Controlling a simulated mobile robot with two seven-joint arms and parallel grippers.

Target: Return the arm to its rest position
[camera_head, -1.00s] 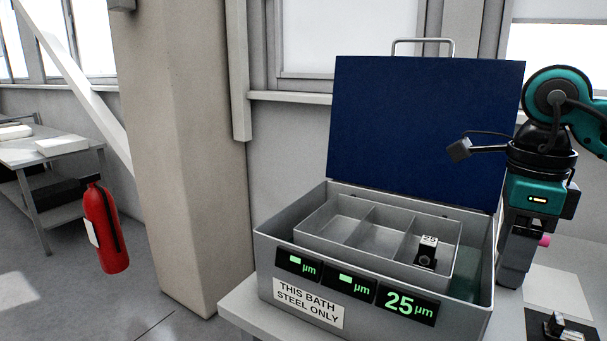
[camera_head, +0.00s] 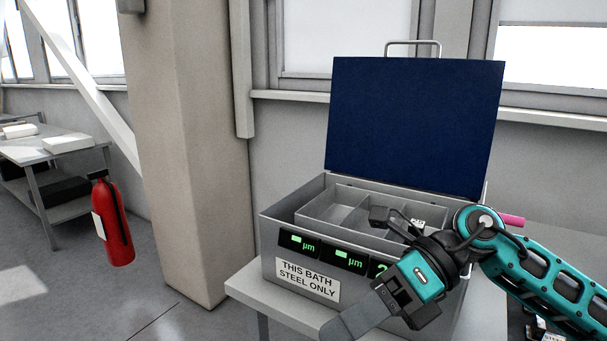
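My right arm comes in from the right, and its gripper (camera_head: 352,322) hangs in front of the bath box, pointing down and to the left. Inside is a grey tray with compartments (camera_head: 318,208). A small part with a white top (camera_head: 417,222) shows in its right area, mostly hidden behind my wrist. My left gripper is not in view.
The box stands on a light table (camera_head: 245,288). A pink cylinder (camera_head: 512,220) shows behind my arm. A small dark part lies at the bottom right, mostly hidden. A beige pillar (camera_head: 190,150), a red fire extinguisher (camera_head: 113,225) and a side table (camera_head: 75,150) are left.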

